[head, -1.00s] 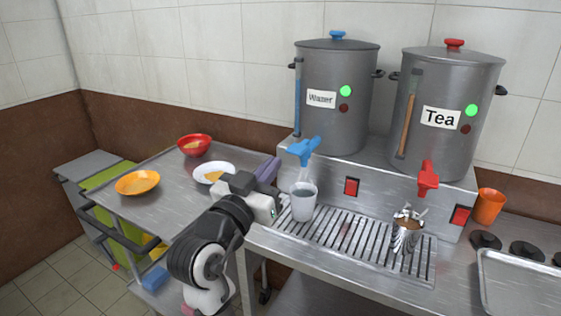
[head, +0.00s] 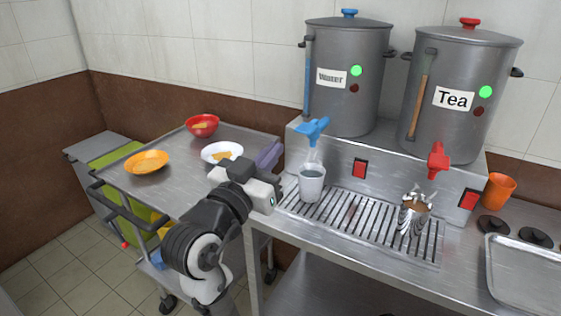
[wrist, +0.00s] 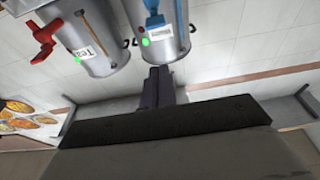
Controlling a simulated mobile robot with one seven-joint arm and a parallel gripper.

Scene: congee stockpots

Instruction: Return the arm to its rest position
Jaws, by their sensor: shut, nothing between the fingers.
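My arm reaches up from the bottom of the head view. My gripper (head: 277,180) is shut and empty, left of the white cup and apart from it. In the wrist view its dark fingers (wrist: 158,86) are together. The white cup (head: 312,187) of clear liquid stands upright on the drip grate below the blue tap (head: 313,130) of the Water stockpot (head: 347,100).
A metal cart (head: 175,190) at the left carries an orange bowl (head: 146,167), a red bowl (head: 202,131) and a white plate (head: 209,160) with food. A purple object (head: 268,155) is at its edge. An orange cup (head: 499,187) and a metal tray (head: 520,290) are at the right.

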